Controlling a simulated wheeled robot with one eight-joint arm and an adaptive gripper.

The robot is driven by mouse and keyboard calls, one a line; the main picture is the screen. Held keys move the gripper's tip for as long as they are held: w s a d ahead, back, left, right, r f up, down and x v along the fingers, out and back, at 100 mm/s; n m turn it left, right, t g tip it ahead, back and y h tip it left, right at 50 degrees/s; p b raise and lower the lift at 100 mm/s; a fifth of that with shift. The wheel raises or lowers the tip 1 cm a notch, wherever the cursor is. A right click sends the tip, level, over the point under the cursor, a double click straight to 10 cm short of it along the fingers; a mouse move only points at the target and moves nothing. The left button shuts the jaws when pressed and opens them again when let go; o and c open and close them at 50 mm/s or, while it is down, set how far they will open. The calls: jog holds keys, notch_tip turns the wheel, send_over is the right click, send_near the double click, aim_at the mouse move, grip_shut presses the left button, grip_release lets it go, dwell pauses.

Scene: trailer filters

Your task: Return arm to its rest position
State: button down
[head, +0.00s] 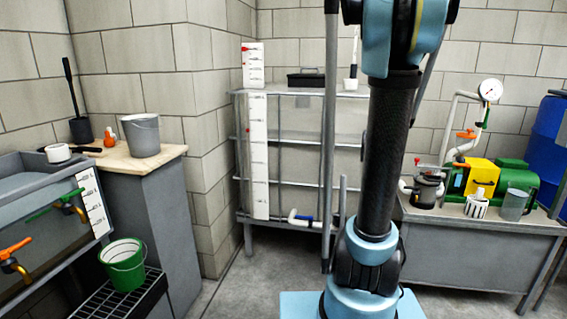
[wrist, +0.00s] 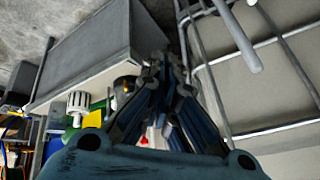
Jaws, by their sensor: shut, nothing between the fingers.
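My arm stands upright in the middle of the head view, in front of the caged tank, with its upper part cut off by the top edge. My gripper is out of the head view. In the wrist view my gripper (wrist: 163,62) shows with its dark fingers together and nothing between them. Past it in that tilted view are the grey bench (wrist: 90,60) on the left and the tank's cage bars (wrist: 285,45) on the right. The fingers appear apart from both.
A green pump (head: 516,183) and a white strainer basket (head: 477,205) sit on the right bench. A grey bucket (head: 141,136) stands on the left counter. A green bucket (head: 123,265) stands on a black grate (head: 150,290). The floor (head: 232,290) between is clear.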

jog(key=s+a+f+n+g+y, duration=0.1)
jog(key=s+a+f+n, duration=0.1)
jog(key=s+a+n, duration=0.3)
jog(key=s+a+f+n+g+y, duration=0.1)
jog(key=s+a+n, duration=0.5)
jog(key=s+a, duration=0.6)
jog(key=s+g+y, duration=0.1)
jog(key=s, duration=0.7)
jog(key=shift+s+a+f+n, duration=0.3)
jog(key=shift+a+f, duration=0.05)
jog(key=shift+a, duration=0.05)
jog(key=c, duration=1.5)
grip_release()
jog(key=shift+c, duration=0.5)
jog(key=shift+s, duration=0.1)
